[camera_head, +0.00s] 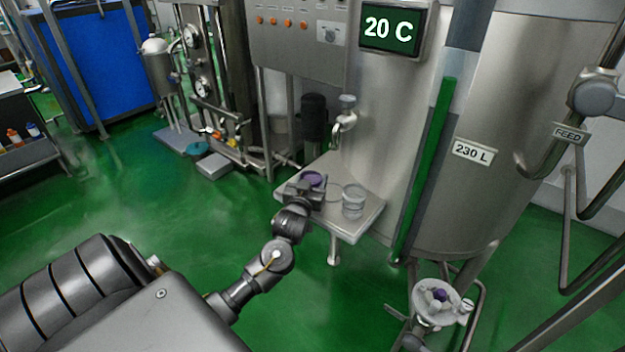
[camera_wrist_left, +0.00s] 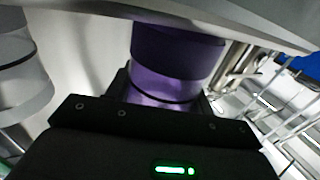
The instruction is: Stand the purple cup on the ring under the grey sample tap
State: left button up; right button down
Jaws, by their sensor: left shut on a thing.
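The purple cup (camera_head: 313,179) is at the left part of a small grey shelf (camera_head: 348,228) in the head view. My left gripper (camera_head: 308,189) is shut on it. In the left wrist view the purple cup (camera_wrist_left: 178,52) stands between the fingers with a dark band near its lower part. I cannot tell whether its base touches the shelf. The grey sample tap (camera_head: 343,124) sticks out of the tank above the shelf, behind and to the right of the cup. A faint ring (camera_head: 335,187) shows on the shelf right of the gripper, partly hidden. My right gripper is not in view.
The steel tank (camera_head: 505,130) rises behind the shelf. A green level tube (camera_head: 424,170) runs down its front. The shelf's front is bare.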

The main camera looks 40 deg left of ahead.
pick_arm(q)
jog(key=shift+f, duration=0.15)
jog(key=o, duration=1)
